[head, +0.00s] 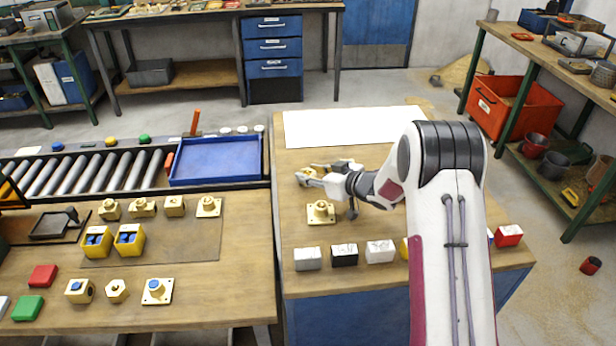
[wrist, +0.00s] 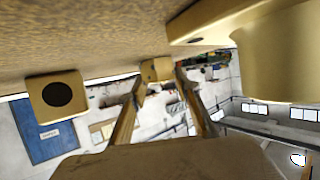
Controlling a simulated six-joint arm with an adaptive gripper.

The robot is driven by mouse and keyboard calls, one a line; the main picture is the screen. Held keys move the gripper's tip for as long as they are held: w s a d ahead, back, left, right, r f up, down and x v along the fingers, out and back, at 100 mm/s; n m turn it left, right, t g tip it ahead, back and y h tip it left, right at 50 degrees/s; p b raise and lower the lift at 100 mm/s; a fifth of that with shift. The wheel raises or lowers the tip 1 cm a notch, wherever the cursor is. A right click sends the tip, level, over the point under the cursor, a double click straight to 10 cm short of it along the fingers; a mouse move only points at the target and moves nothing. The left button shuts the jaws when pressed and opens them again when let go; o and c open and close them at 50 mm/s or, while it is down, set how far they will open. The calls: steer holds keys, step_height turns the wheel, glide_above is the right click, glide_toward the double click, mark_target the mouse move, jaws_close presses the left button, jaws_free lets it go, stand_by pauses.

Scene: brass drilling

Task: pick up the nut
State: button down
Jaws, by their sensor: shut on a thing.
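My gripper (head: 308,176) is over the right-hand bench, its fingers pointing left. In the wrist view its two fingers (wrist: 163,88) are closed on the sides of a small brass piece, the nut (wrist: 155,70), at the fingertips. The nut sits close to the bench top; I cannot tell whether it touches. In the head view it is too small to make out clearly between the fingers.
A brass flanged piece (head: 320,212) stands close on the near side and looms in the wrist view (wrist: 275,55). A brass block with a dark hole (wrist: 57,95) is on the other side. Several small blocks (head: 380,251) line the front. A white sheet (head: 350,127) lies behind.

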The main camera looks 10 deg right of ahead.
mark_target(311, 175)
steer(key=shift+r, duration=0.15)
step_height(311, 175, up, 10)
stand_by(0.7)
stand_by(0.4)
